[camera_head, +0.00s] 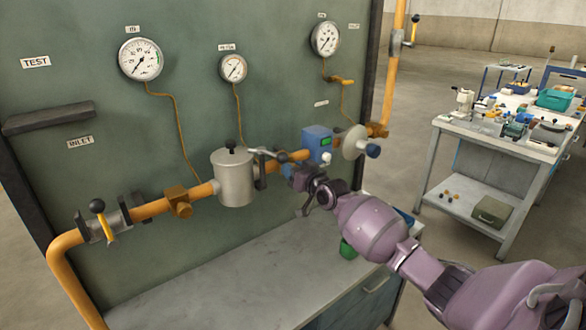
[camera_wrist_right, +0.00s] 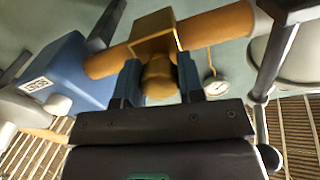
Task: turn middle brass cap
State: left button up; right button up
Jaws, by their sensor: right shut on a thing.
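My right gripper (camera_head: 288,174) reaches the orange pipe between the silver canister and the blue meter box. In the right wrist view, my right gripper (camera_wrist_right: 159,76) has its two dark fingers closed on either side of the rounded brass cap (camera_wrist_right: 158,82). The cap sits on a square brass block (camera_wrist_right: 153,36) on the pipe. In the head view this cap is hidden behind the gripper. Another brass fitting (camera_head: 178,201) is on the pipe left of the canister, and one (camera_head: 378,130) is near the right end. My left gripper is not in view.
The silver canister (camera_head: 234,182) stands close left of the gripper, and the blue meter box (camera_head: 318,143) close right. A lever valve (camera_head: 100,222) is at the far left. The grey counter (camera_head: 230,265) below looks mostly clear. A cluttered workbench (camera_head: 490,145) stands right.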

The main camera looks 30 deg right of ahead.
jog(key=m, duration=0.4)
jog(key=shift+m, duration=2.3)
jog(key=o, duration=0.9)
jog(key=s, duration=0.7)
jog(key=s+d, duration=0.1)
jog(key=s, duration=0.2)
jog(key=shift+s, duration=0.4)
